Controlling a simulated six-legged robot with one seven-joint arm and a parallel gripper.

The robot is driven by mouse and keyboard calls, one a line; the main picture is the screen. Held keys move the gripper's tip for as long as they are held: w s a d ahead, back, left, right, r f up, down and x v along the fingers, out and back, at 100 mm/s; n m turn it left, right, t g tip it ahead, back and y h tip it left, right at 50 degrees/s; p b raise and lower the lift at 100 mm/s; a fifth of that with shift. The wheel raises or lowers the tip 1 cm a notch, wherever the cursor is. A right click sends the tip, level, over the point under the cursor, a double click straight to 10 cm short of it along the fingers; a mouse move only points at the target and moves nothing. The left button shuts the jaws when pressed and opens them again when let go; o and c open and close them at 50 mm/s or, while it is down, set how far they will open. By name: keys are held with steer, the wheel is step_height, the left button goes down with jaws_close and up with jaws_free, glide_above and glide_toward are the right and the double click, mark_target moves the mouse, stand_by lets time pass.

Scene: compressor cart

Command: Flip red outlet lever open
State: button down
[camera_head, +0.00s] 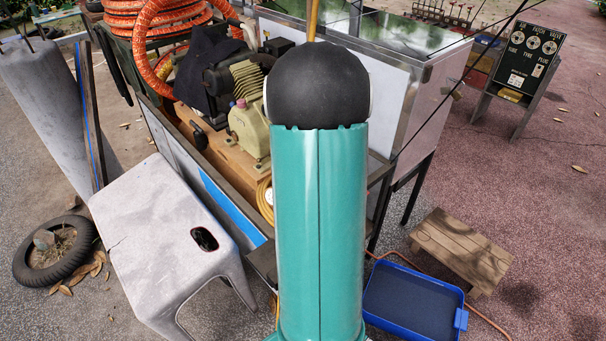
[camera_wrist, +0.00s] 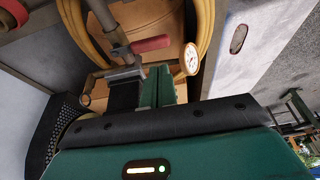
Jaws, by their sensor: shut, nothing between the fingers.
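The red lever (camera_wrist: 150,44) shows in the wrist view, a short red handle beside a grey metal pipe fitting (camera_wrist: 121,53). My gripper (camera_wrist: 141,76) is shut and empty; its fingertips are just below the lever and close to the fitting in the picture. I cannot tell whether they touch the fitting. A round white-faced gauge (camera_wrist: 191,58) is right of the fingers. In the head view my teal arm covers the middle, and the lever and gripper are hidden behind it.
The compressor (camera_head: 249,127) sits in the cart with orange hose (camera_head: 150,20) coiled above. A white stool (camera_head: 150,215) stands at left, near a tire (camera_head: 30,275). A blue tray (camera_head: 410,305) and wooden step (camera_head: 462,247) are at right. Yellow hose (camera_wrist: 78,30) loops behind the lever.

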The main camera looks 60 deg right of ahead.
steer(key=x, duration=0.5)
steer(key=shift+s+n, duration=0.25)
steer(key=shift+n, duration=0.35)
stand_by(0.3)
steer(key=s+d+n+g+y, duration=0.1)
steer(key=s+n+y, duration=0.3)
steer(key=n, duration=1)
steer(key=s+g, duration=0.1)
steer(key=s, duration=0.2)
steer(key=shift+s+d, duration=0.2)
steer(key=shift+d, duration=0.15)
steer(key=shift+s+a, duration=0.35)
steer(key=shift+s, duration=0.35)
